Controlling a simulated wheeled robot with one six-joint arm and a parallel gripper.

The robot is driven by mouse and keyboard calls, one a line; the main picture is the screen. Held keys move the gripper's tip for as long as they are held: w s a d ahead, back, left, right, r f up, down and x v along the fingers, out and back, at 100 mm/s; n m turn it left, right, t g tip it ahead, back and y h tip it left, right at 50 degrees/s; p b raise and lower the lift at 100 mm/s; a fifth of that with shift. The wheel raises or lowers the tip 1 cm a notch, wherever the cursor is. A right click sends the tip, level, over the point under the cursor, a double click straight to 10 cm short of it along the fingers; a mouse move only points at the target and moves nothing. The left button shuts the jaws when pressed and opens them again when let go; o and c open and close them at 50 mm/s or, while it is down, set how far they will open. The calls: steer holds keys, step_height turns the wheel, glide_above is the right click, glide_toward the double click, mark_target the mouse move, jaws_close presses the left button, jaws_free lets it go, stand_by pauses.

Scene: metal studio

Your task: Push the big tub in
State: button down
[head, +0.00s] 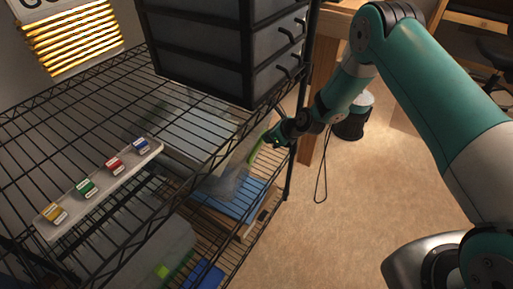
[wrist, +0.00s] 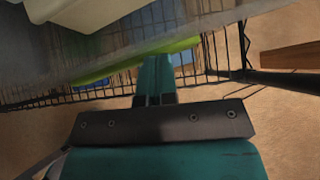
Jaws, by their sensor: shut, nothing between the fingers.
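A translucent tub (head: 222,182) with a green latch (head: 257,148) on its near end sits on the shelf below the top wire shelf. I take it for the big tub. Its upper part is partly hidden behind the wires. My gripper (head: 277,140) is shut and empty, at the rack's open side, right by the green latch. In the wrist view, the shut fingers (wrist: 155,82) point at the tub's green strip (wrist: 103,74), with the cloudy tub wall (wrist: 100,48) beyond. I cannot tell whether the fingertips touch it.
A black wire rack (head: 95,95) holds a dark drawer unit (head: 205,45) and a pale strip with several coloured blocks (head: 115,167). Another translucent tub (head: 150,250) stands lower left. A blue item (head: 240,200) lies below. A rack post (head: 291,170) stands close to my gripper. Carpet (head: 345,215) is open at right.

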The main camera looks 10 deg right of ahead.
steer(key=shift+w+a, duration=0.2)
stand_by(0.3)
